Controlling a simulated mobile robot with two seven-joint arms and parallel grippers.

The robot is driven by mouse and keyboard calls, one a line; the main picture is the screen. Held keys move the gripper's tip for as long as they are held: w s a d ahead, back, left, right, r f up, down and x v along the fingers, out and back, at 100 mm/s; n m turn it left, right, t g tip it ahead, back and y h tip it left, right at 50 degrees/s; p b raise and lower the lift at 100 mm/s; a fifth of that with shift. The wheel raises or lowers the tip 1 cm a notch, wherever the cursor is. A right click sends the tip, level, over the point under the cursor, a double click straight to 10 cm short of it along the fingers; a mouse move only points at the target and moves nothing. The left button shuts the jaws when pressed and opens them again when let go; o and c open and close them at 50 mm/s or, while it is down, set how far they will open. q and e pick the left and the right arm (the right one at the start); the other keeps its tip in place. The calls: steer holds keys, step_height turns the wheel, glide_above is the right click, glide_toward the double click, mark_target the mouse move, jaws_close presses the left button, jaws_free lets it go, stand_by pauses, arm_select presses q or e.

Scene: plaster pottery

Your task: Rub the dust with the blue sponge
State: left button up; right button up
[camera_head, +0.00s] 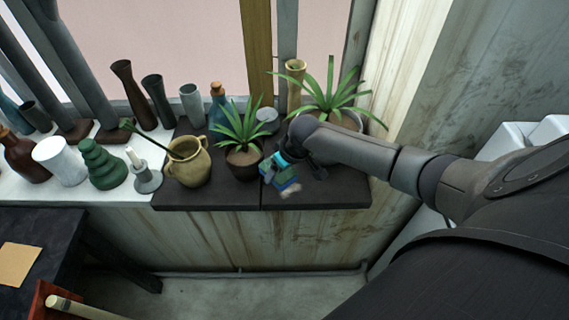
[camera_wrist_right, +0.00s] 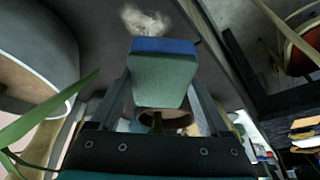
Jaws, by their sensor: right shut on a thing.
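The sponge (camera_head: 287,182), with a blue layer and a green layer, is in my right gripper (camera_head: 282,168) over the dark shelf slab at the window. In the right wrist view the sponge (camera_wrist_right: 162,78) sits between the two fingers, its blue side (camera_wrist_right: 163,46) facing away from the gripper. The dust (camera_head: 291,191) is a small pale patch on the slab, right by the sponge. It also shows in the right wrist view (camera_wrist_right: 143,20), just past the blue side. I cannot tell whether the sponge touches it. My left gripper is out of view.
The dark slab (camera_head: 210,198) also bears a potted plant (camera_head: 243,157) and a tan jug (camera_head: 188,165) left of the sponge. A larger potted plant (camera_head: 330,108) stands behind my right arm. Vases and bottles crowd the left. The slab's front edge is close.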

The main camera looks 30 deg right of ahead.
steer(key=shift+n, duration=0.6)
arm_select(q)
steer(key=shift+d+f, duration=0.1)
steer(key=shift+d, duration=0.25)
arm_select(e)
steer(key=shift+f, duration=0.1)
